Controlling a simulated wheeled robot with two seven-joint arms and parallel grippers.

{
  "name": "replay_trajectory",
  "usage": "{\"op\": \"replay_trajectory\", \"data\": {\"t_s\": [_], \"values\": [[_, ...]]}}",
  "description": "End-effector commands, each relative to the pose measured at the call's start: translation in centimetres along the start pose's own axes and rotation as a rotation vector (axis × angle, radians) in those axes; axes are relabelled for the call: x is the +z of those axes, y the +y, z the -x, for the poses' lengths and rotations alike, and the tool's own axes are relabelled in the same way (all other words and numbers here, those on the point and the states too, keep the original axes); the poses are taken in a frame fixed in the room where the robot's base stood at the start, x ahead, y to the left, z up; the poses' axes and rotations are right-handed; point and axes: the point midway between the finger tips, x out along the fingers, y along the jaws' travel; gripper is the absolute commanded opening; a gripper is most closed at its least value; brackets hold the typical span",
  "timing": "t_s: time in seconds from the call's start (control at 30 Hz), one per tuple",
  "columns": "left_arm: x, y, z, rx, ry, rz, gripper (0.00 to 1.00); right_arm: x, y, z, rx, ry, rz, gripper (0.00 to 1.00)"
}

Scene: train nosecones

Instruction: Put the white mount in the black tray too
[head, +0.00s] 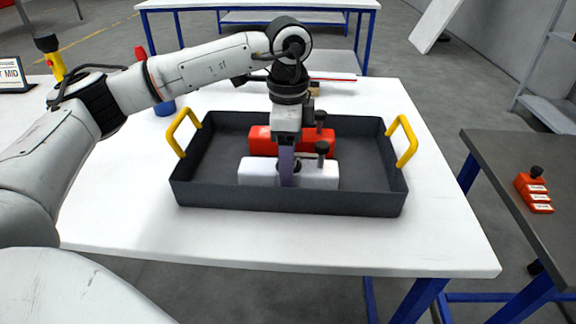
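The white mount (316,175) is inside the black tray (290,196), close to its front wall, with a dark knob on a post at its right end. The front wall hides its lower edge, so I cannot tell whether it touches the tray floor. My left gripper (287,168) points straight down at the mount's middle, one finger in front of its near face. The far finger is mostly hidden, and I cannot tell whether the fingers press on the mount. My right gripper is not in view.
A red mount (261,140) lies in the tray just behind the white one. Yellow handles (406,142) rise at both tray ends. The white table (300,245) is clear in front. A dark side table (520,190) at right holds a small orange part (533,193).

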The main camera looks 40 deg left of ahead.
Motion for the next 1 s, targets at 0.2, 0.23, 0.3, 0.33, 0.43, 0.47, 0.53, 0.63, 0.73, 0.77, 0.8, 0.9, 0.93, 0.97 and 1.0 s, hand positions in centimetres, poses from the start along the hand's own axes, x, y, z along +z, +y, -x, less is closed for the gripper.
{"op": "replay_trajectory", "data": {"t_s": [0.2, 0.23, 0.3, 0.33, 0.43, 0.47, 0.53, 0.63, 0.73, 0.77, 0.8, 0.9, 0.93, 0.97, 1.0], "values": [[-0.2, -0.1, 4.5, -0.004, 0.005, -0.001, 0.60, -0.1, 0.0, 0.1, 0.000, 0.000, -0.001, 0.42], [-0.1, -0.1, 5.2, -0.003, 0.003, -0.001, 0.60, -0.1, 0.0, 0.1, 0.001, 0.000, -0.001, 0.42], [-0.1, -0.1, 6.8, -0.004, 0.003, -0.001, 0.60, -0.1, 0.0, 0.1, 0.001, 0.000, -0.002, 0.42], [-0.1, -0.1, 7.3, -0.003, 0.004, -0.001, 0.60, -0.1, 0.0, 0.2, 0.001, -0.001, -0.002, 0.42], [-0.1, 0.0, 9.1, -0.002, 0.002, -0.002, 0.60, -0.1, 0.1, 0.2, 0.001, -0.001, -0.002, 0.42], [-0.1, 0.0, 9.5, -0.002, 0.002, -0.001, 0.60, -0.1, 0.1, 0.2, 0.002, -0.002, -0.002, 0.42], [-0.1, -0.1, 10.4, -0.002, 0.002, 0.000, 0.60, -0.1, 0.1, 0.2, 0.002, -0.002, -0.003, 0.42], [-0.1, 0.0, 11.1, -0.001, 0.001, -0.001, 0.60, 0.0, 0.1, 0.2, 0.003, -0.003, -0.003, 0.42], [-0.1, 0.0, 11.4, -0.001, 0.001, -0.002, 0.60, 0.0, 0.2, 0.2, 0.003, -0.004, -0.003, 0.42], [-0.1, 0.0, 11.4, -0.001, 0.000, -0.002, 0.60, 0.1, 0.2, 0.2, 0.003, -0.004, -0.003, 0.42], [-0.1, 0.0, 11.4, 0.000, 0.000, -0.002, 0.60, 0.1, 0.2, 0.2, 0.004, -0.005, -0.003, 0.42], [0.0, 0.0, 11.4, 0.000, 0.000, -0.001, 0.60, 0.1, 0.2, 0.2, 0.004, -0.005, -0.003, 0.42], [0.0, 0.0, 11.4, 0.000, 0.000, -0.001, 0.60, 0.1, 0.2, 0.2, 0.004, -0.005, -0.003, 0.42], [0.0, 0.0, 11.3, 0.000, 0.000, -0.001, 0.60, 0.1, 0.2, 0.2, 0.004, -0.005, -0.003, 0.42], [0.0, 0.0, 11.3, 0.000, 0.000, -0.001, 0.60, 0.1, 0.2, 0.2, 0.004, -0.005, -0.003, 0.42]]}}
